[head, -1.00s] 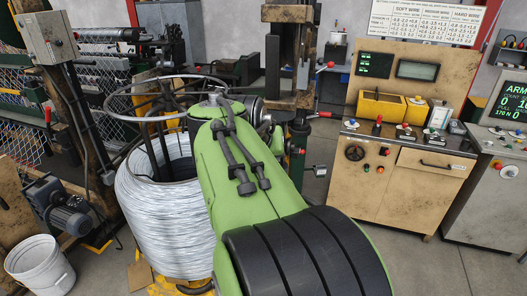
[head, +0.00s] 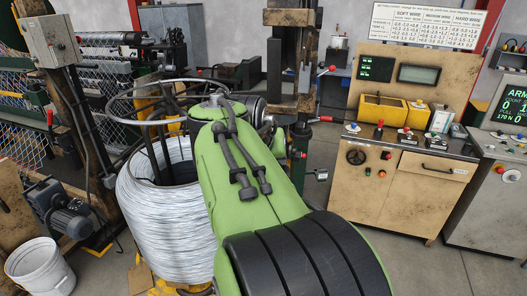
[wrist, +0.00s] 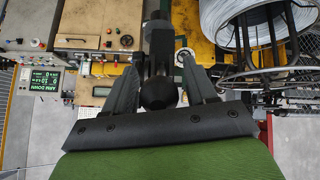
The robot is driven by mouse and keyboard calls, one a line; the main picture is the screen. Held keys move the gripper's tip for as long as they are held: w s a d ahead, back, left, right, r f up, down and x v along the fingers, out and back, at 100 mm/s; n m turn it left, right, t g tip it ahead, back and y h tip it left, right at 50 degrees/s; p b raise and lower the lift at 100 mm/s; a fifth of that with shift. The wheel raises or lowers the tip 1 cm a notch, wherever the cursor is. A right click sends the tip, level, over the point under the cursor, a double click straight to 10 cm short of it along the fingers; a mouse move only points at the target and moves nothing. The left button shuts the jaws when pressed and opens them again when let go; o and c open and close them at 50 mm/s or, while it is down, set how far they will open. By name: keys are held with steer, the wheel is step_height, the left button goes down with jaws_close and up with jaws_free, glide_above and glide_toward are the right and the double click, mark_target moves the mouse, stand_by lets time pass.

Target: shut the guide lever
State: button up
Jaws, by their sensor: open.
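My gripper (wrist: 160,68) shows in the wrist view with its two grey fingers spread apart. A dark part with a round black ball end (wrist: 158,93) lies between the fingers; it looks like a lever knob, but I cannot tell if it is the guide lever. The fingers do not appear closed on it. In the head view my green arm hides my gripper. A red-tipped lever (head: 325,118) sticks out to the right of the dark post beyond my arm, and another red-tipped lever (head: 331,69) sits higher up. I cannot tell which is the guide lever.
A large wire coil (head: 165,220) under a metal ring stands left of my arm. A control cabinet (head: 405,195) with yellow bins and knobs stands at right, beside a screen (head: 513,103). A white bucket (head: 40,265) and motor stand at far left. Grey floor is open before the cabinet.

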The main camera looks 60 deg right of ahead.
steer(key=v, duration=1.5)
steer(key=shift+w, duration=0.15)
